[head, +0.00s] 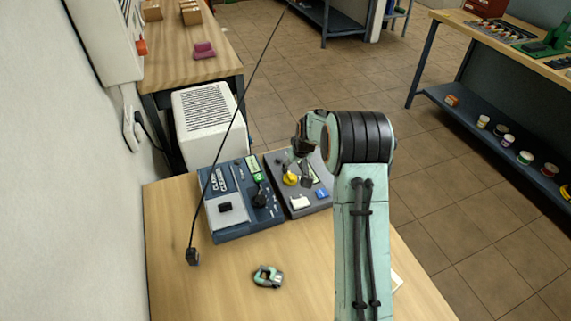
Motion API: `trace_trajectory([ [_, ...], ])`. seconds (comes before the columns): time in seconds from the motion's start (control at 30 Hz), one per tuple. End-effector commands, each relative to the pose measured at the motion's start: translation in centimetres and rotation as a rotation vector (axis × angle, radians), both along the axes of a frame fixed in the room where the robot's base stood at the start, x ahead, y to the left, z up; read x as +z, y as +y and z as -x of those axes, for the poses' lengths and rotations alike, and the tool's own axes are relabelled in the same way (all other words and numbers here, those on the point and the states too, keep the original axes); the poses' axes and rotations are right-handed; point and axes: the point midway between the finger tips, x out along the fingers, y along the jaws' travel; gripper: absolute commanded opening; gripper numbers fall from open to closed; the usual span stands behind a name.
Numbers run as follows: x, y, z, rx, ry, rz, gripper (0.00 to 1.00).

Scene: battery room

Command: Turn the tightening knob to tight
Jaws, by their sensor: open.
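A blue device (228,222) with white lettering stands on the wooden table, with a black knob (259,200) on its right part. A dark grey panel (296,208) sits to its right and carries a yellow knob (290,179), a white block and a blue button. Which knob is the tightening knob, and its setting, I cannot tell. My gripper (298,170) is open and points down over the grey panel, near the yellow knob. Whether it touches the knob I cannot tell. My arm hides the panel's right side.
A small teal and grey object (267,276) lies on the front of the table (215,290). A black cable with a plug (193,256) crosses the blue device. A wall stands close on the left. A white vented box (205,125) is behind.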

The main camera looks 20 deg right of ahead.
Motion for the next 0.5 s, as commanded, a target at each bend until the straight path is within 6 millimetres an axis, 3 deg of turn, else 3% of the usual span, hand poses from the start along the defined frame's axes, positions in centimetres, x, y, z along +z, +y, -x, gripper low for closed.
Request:
trace_trajectory([
  [0.3, -4.3, -0.2, -1.7, -0.005, 0.001, 0.000, 0.40],
  [0.5, -5.8, -0.2, -2.4, -0.004, -0.001, 0.000, 0.40],
])
